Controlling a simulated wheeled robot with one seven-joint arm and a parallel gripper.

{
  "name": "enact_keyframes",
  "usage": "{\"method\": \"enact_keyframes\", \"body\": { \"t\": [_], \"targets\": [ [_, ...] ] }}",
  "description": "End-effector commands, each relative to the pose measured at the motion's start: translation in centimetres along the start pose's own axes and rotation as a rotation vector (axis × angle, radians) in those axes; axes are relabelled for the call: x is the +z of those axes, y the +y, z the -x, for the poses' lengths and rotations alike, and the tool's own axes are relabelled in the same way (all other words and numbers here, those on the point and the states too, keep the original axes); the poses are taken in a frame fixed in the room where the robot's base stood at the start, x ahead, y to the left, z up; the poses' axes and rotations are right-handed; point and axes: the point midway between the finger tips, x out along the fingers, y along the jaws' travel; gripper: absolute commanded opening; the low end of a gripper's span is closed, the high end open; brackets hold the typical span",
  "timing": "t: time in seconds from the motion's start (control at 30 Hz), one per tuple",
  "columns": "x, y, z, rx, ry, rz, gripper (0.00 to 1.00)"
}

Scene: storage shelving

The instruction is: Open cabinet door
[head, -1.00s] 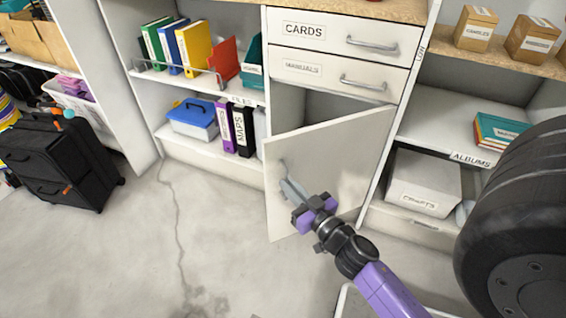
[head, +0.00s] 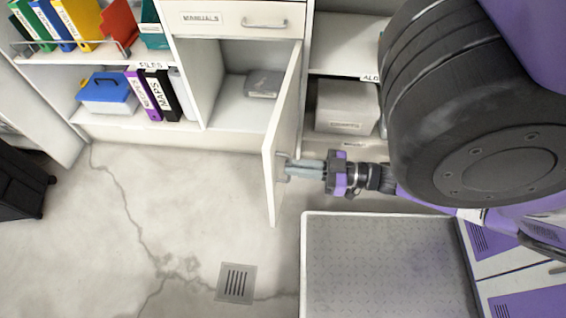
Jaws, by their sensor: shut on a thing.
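The white cabinet door (head: 286,120) is swung wide open and stands out from the shelving, seen nearly edge-on. My gripper (head: 290,169) is at the door's outer face, low and near its free edge, shut on the door handle (head: 282,168). The fingers hide most of the handle. The open cabinet compartment (head: 233,60) shows to the left of the door, with a grey box (head: 264,84) on its floor.
A drawer marked MANUALS (head: 235,19) is above the compartment. Binders (head: 158,92) and a blue-lidded box (head: 108,93) stand on the left shelf. A grey box (head: 345,107) sits on the right shelf. The floor left of the door is clear, with a drain (head: 236,282).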

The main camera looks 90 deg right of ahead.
Motion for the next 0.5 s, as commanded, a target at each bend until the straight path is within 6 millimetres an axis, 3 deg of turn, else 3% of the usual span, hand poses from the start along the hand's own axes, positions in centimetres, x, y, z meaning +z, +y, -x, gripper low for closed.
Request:
{"method": "enact_keyframes", "body": {
  "t": [0.43,0.5],
  "targets": [
    [0.34,0.54,0.65,0.016,-0.01,0.0,0.0],
    [0.35,0.54,0.66,0.016,-0.011,0.0,0.19]
  ]
}}
